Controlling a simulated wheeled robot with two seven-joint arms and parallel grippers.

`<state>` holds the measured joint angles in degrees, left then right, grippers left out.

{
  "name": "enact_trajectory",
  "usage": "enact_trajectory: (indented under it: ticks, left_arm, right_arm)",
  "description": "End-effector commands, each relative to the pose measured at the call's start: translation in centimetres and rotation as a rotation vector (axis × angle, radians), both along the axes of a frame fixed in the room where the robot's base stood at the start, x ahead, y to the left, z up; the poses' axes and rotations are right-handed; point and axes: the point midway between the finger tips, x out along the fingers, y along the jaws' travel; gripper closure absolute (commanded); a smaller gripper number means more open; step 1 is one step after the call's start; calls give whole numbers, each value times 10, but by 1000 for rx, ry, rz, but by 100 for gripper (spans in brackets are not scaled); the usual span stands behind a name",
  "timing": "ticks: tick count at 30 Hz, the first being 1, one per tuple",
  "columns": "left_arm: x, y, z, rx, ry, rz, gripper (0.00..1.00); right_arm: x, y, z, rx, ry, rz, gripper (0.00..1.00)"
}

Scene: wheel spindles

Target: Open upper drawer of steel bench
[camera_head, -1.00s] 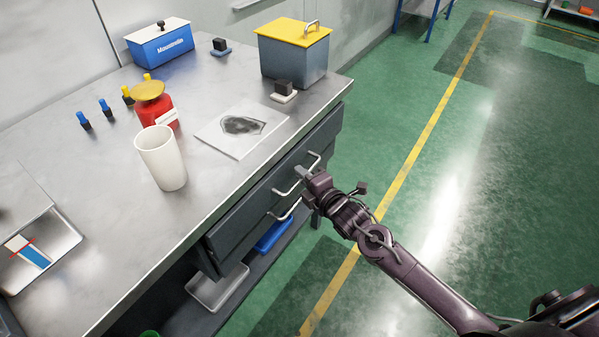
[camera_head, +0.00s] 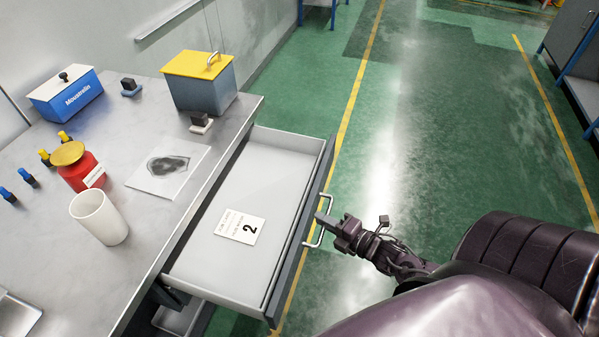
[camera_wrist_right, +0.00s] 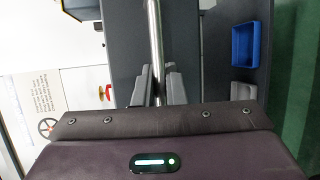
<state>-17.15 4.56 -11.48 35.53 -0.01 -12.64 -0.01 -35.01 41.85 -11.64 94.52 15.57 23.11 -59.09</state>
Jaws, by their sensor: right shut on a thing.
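The upper drawer (camera_head: 275,170) of the steel bench (camera_head: 135,135) is pulled far out, with its white interior in view. The drawer handle (camera_head: 320,232) is a metal bar on the dark drawer front. My right gripper (camera_head: 326,220) is at this handle. In the right wrist view the handle bar (camera_wrist_right: 154,50) runs between the fingers of my right gripper (camera_wrist_right: 158,88), which is shut on it. My left gripper is not in view.
A blue bin (camera_wrist_right: 248,43) shows in the right wrist view. The green floor right of the drawer is clear.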

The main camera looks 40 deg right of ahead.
Motion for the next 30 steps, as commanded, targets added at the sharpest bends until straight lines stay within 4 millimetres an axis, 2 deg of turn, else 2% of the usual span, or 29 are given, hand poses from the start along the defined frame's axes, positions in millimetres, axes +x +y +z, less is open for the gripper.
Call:
enact_trajectory:
  ticks: [3, 9, 25, 26, 27, 30]
  left_arm:
    - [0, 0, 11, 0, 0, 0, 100]
    - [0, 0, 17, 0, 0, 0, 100]
    - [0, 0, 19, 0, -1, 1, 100]
    - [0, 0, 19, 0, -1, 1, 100]
    - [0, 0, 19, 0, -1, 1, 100]
    - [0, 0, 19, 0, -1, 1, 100]
  right_arm:
    - [-18, -13, 2, -1, 3, 0, 100]
    - [-34, -26, 1, 1, 1, 0, 100]
    - [-40, -32, 0, 0, -1, -1, 100]
    - [-40, -32, 0, 0, 0, -1, 88]
    - [-40, -32, 0, 0, 0, -1, 83]
    - [-40, -32, 0, 0, -1, -1, 81]
